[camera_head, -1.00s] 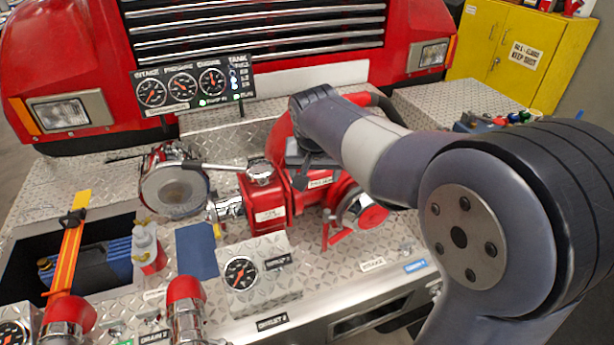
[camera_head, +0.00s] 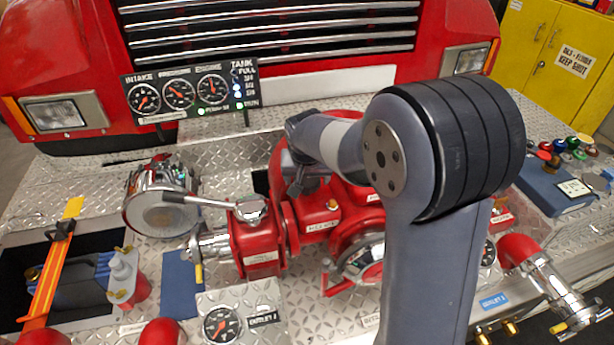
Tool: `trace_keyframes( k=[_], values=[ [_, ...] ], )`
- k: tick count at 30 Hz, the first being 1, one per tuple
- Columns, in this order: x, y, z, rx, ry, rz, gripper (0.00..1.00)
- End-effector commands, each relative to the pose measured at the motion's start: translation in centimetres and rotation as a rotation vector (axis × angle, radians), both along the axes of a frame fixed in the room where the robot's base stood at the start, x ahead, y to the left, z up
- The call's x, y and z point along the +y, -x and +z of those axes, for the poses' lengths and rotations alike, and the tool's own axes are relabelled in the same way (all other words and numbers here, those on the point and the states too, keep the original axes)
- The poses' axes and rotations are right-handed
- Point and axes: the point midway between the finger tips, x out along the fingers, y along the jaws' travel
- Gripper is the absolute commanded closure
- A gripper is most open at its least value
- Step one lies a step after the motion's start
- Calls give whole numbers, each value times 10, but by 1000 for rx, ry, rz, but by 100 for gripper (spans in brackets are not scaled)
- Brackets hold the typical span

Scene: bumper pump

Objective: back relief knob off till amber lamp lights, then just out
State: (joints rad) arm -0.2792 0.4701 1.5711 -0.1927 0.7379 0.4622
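The red pump (camera_head: 318,228) sits on the tread-plate deck in the middle. A small orange dome (camera_head: 332,204) shows on its top; I cannot tell whether it is the amber lamp or whether it is lit. My gripper (camera_head: 294,184) points down at the pump's upper left side, beside the red hose. It is small, dark and partly hidden by my wrist, so its fingers and any contact are unclear. I cannot pick out the relief knob; my arm covers the pump's right part. The gauge panel (camera_head: 189,95) shows lit green lamps and a blue-white tank column.
A chrome lever (camera_head: 210,203) reaches left from the pump towards the chrome intake cap (camera_head: 160,205). A chrome-and-red outlet (camera_head: 545,282) is at the lower right.

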Motion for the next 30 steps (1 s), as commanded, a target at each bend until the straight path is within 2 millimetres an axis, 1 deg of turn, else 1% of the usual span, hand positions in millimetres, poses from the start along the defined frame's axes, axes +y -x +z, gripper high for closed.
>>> trace_keyframes(
  k=[1,12,13,19,30],
  values=[
    [0,0,0,0,0,0,30],
    [0,0,0,0,0,0,61],
    [0,0,0,0,0,0,62],
    [0,0,0,1,-2,35,62],
    [-2,0,0,0,-1,251,62]
  ],
)
